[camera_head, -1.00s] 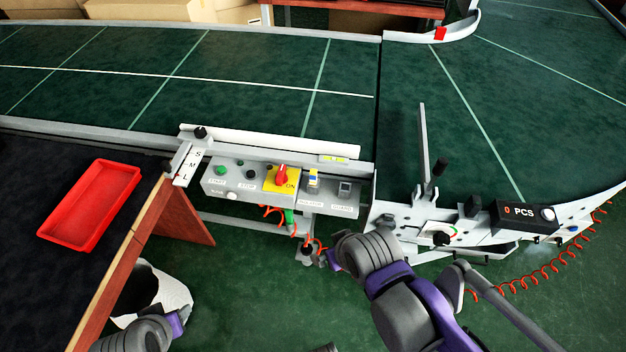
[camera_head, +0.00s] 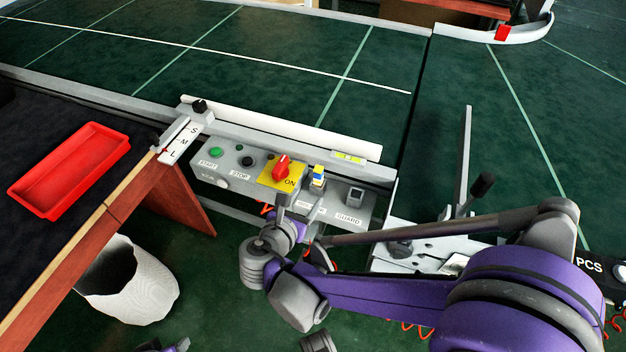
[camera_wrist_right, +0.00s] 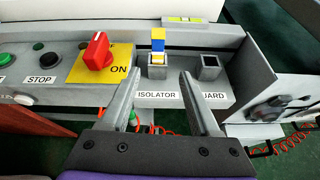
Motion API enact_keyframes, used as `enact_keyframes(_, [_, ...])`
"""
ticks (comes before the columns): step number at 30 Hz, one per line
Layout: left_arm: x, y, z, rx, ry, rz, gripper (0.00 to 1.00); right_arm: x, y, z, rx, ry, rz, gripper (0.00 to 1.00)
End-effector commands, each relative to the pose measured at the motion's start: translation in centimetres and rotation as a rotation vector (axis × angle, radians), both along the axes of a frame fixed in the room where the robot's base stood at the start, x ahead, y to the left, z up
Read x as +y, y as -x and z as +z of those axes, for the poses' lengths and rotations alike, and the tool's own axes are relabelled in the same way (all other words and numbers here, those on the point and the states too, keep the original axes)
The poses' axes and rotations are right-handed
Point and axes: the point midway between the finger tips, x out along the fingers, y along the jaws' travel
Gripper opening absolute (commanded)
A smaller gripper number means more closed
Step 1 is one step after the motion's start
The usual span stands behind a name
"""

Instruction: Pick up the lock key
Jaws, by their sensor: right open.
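The lock key, a small blue and yellow block (camera_head: 318,176), stands upright in the slot labelled ISOLATOR on the grey control box. It also shows in the right wrist view (camera_wrist_right: 158,40), just ahead of the fingertips. My right gripper (camera_head: 296,212) is in front of the box, below the key. In the right wrist view its two fingers (camera_wrist_right: 161,82) are apart with nothing between them, and the key lines up with the gap.
A red switch on a yellow plate (camera_head: 281,170) sits left of the key, and an empty GUARD socket (camera_head: 355,195) sits right. The conveyor (camera_head: 300,60) runs behind. A red tray (camera_head: 70,170) lies on the table at left, with a white bin (camera_head: 130,285) below.

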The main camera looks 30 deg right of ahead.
Motion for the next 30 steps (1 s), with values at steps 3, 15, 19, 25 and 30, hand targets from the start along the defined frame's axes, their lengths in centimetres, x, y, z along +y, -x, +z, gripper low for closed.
enact_keyframes(3, [0.0, 0.0, -0.6, 0.002, 0.0, 0.0, 0.5, 0.0, -0.8, -0.4, 0.019, 0.057, 0.026, 0.62])
enact_keyframes(15, [0.0, -0.1, -1.5, 0.005, 0.0, 0.0, 0.5, -3.7, -3.7, -2.1, 0.02, 0.06, 0.027, 0.62])
enact_keyframes(19, [0.0, -0.1, -1.8, 0.006, 0.0, 0.0, 0.5, -4.7, -4.4, -2.5, 0.02, 0.06, 0.025, 0.62])
enact_keyframes(25, [0.0, -0.1, -2.5, 0.009, 0.0, 0.0, 0.5, -7.1, -6.1, -3.4, 0.02, 0.06, 0.025, 0.62])
enact_keyframes(30, [0.0, -0.2, -2.7, 0.009, 0.0, 0.0, 0.5, -7.8, -6.7, -3.8, 0.019, 0.058, 0.027, 0.62])
